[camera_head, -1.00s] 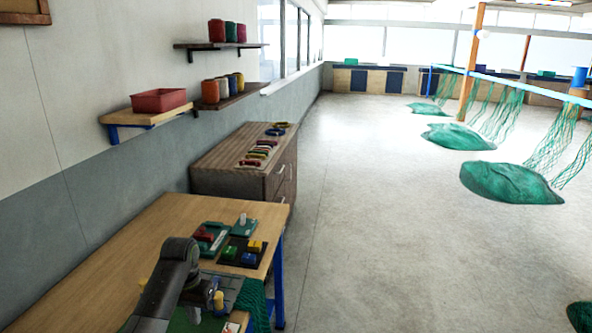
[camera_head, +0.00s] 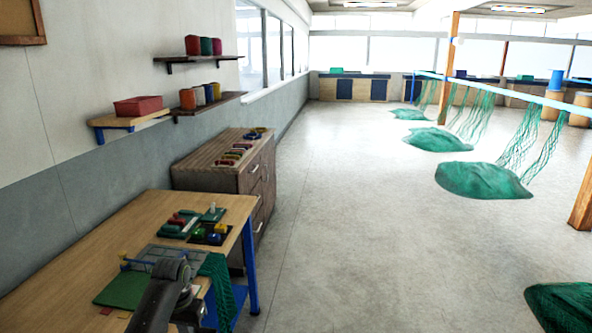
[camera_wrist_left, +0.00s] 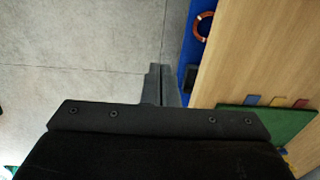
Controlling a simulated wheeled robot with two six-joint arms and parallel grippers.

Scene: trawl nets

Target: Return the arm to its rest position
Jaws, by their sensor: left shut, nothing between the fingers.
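My left arm (camera_head: 165,291) rises from the bottom of the head view, in front of the wooden table (camera_head: 97,246). Its gripper cannot be made out clearly there. In the left wrist view my left gripper (camera_wrist_left: 160,74) has its fingers together, with nothing held. It points over the bare floor (camera_wrist_left: 75,45), just beside the blue edge of the table (camera_wrist_left: 240,60). My right arm and gripper are not in view.
A green mat (camera_head: 122,291), a green net (camera_head: 217,280) and coloured pieces lie on the table. An orange ring (camera_wrist_left: 201,27) shows near the table edge. A wooden cabinet (camera_head: 211,177) stands behind. The floor to the right is open, with net heaps (camera_head: 484,180).

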